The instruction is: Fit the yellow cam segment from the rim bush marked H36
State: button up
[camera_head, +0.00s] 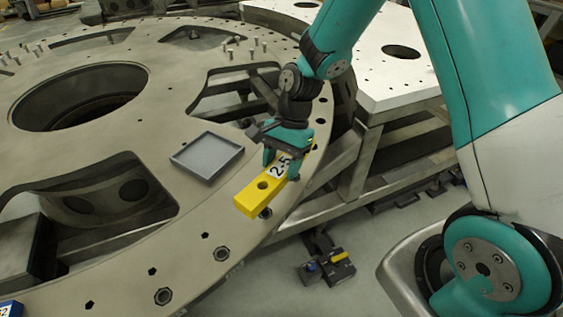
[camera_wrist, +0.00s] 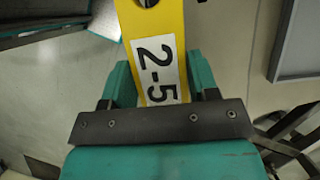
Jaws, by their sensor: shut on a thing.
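The yellow cam segment (camera_head: 250,200) is a bar with a round hole and a white label reading 2-5. In the head view it lies along or just above the rim of the turret plate (camera_head: 190,245); I cannot tell whether it touches. My gripper (camera_head: 283,165) is shut on it around the label. In the wrist view the segment (camera_wrist: 158,25) runs up between the teal fingers of my gripper (camera_wrist: 155,85). A rim bush (camera_head: 266,213) shows beside the segment's near end. No H36 mark is legible.
A shallow grey tray (camera_head: 207,157) sits on the plate left of my gripper. More bushes (camera_head: 222,253) line the rim. Upright pins (camera_head: 253,47) stand farther back. A blue block (camera_head: 10,308) is at the bottom left corner. Large openings cut the plate.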

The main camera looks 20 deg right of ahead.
jog(key=shift+f+b, duration=1.05)
jog(key=shift+f, duration=0.2)
jog(key=shift+f+b, duration=0.9)
jog(key=shift+f, duration=1.15)
jog(key=o, duration=1.2)
jog(key=shift+d, duration=0.1)
jog(key=v, duration=1.7)
jog(key=shift+d+r, duration=0.15)
